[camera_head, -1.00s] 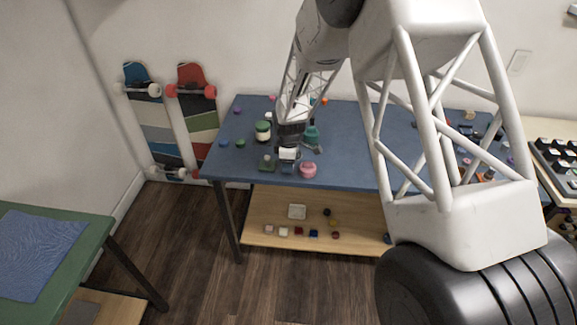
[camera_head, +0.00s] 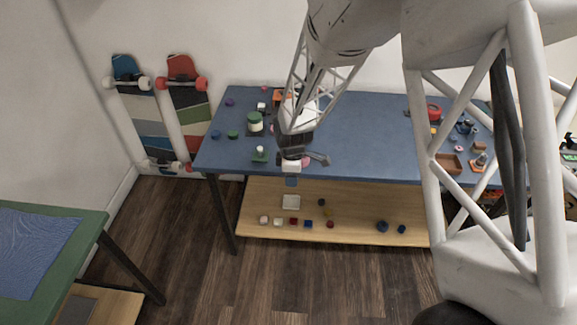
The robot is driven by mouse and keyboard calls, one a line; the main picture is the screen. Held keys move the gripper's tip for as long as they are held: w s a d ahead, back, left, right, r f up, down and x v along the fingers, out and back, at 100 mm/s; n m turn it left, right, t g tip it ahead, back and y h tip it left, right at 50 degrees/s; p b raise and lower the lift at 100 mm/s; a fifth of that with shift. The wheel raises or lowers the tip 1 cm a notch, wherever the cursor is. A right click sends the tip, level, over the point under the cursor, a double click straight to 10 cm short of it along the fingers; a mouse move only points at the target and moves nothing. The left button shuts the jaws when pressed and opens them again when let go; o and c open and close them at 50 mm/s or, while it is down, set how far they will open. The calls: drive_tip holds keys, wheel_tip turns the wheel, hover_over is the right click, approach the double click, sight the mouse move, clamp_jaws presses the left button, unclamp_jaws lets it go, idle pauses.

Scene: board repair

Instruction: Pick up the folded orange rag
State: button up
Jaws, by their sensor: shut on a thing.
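My gripper (camera_head: 291,168) points down at the front edge of the blue workbench (camera_head: 365,150). A small blue-grey thing (camera_head: 291,181) shows at its tips, and my gripper is shut on it. It is too small to tell what it is. An orange thing (camera_head: 282,96), which may be the folded orange rag, shows at the back of the bench, partly hidden behind my arm. I cannot tell whether it is cloth.
A green-lidded jar (camera_head: 255,122) and a small green item (camera_head: 260,155) stand left of my gripper. A wooden tray (camera_head: 447,164) and a red round item (camera_head: 433,112) are at right. The lower shelf (camera_head: 350,228) holds several small items. The bench middle is fairly clear.

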drive_tip(key=shift+s+d, duration=0.25)
drive_tip(key=shift+s, duration=0.4)
drive_tip(key=shift+s+d, duration=0.2)
drive_tip(key=shift+s, duration=0.4)
drive_tip(key=shift+r, duration=0.1)
drive_tip(key=o, duration=0.4)
drive_tip(key=shift+c, duration=1.4)
drive_tip(key=w+r, duration=0.3)
drive_tip(key=w, duration=0.9)
drive_tip(key=w+a+r, duration=0.1)
drive_tip(key=w+r, duration=0.2)
drive_tip(key=w, duration=0.9)
drive_tip(key=shift+a+r, duration=0.15)
drive_tip(key=shift+r, duration=0.1)
